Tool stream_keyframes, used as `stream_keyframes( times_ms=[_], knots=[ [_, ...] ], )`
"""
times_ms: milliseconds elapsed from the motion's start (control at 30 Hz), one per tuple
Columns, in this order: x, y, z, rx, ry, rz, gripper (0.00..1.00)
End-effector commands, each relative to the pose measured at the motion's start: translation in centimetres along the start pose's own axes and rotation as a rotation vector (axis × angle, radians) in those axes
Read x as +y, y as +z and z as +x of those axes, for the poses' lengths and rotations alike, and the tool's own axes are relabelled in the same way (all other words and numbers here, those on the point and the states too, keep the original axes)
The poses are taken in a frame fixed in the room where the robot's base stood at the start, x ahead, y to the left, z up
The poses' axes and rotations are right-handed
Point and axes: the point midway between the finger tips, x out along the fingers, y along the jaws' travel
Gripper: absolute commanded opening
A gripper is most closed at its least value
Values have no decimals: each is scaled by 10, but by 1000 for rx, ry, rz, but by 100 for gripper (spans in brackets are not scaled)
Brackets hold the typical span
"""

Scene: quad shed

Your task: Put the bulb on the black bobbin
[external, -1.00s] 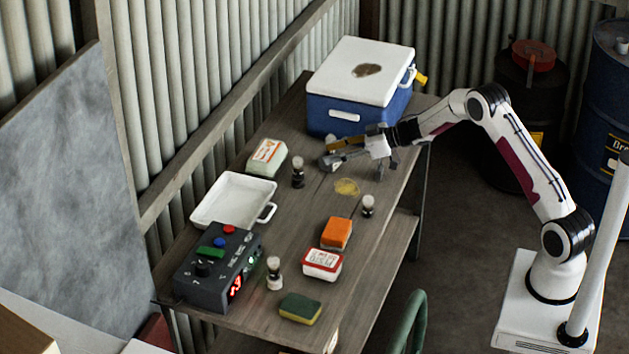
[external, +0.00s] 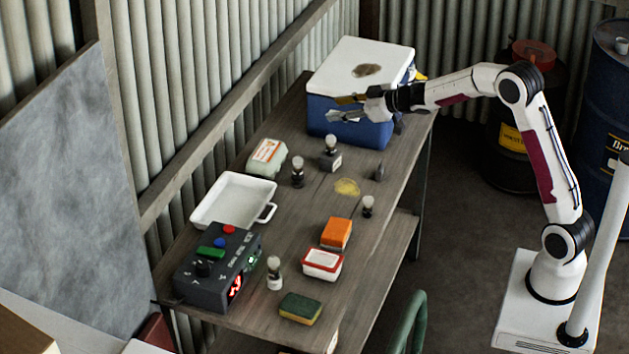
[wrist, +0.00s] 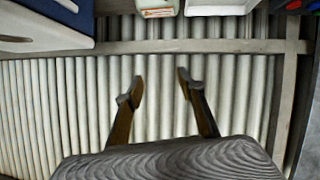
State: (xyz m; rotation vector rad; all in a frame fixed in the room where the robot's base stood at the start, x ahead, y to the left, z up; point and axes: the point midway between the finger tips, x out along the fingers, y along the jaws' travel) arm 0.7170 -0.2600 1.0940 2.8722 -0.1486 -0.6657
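My gripper (external: 338,107) is open and empty, raised in front of the blue cooler; its two fingers (wrist: 161,88) stand apart in the wrist view with only wall between them. Below it on the table, a pale rounded bulb (external: 331,141) sits upright on a dark block-like base (external: 330,160). Left of that stands a similar pale-topped piece with a black body (external: 298,174). Another pale bulb with a dark lower end (external: 368,206) stands to the right, and one on a whitish base (external: 275,273) stands near the front. I cannot tell for sure which dark base is the black bobbin.
The blue cooler (external: 350,128) with white lid fills the table's back. A white tray (external: 234,197), egg carton (external: 267,157), control box (external: 216,272), orange sponge (external: 336,233), red-rimmed tub (external: 322,264) and green sponge (external: 300,308) occupy the rest. A small dark piece (external: 378,173) lies right.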

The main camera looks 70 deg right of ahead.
Motion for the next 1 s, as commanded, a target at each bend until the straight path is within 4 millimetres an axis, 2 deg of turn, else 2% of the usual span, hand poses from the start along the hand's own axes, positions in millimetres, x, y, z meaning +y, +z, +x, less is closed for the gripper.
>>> stream_keyframes(
  times_ms=[33,133,433,667,1000],
  knots=[
    [-3,-9,-12,-5,15,0,39],
    [-7,-18,-32,-24,44,2,39],
    [-25,-34,-99,-94,111,20,39],
    [-45,-32,-153,-158,136,39,39],
    [-80,-11,-235,-264,133,74,39]
  ],
)
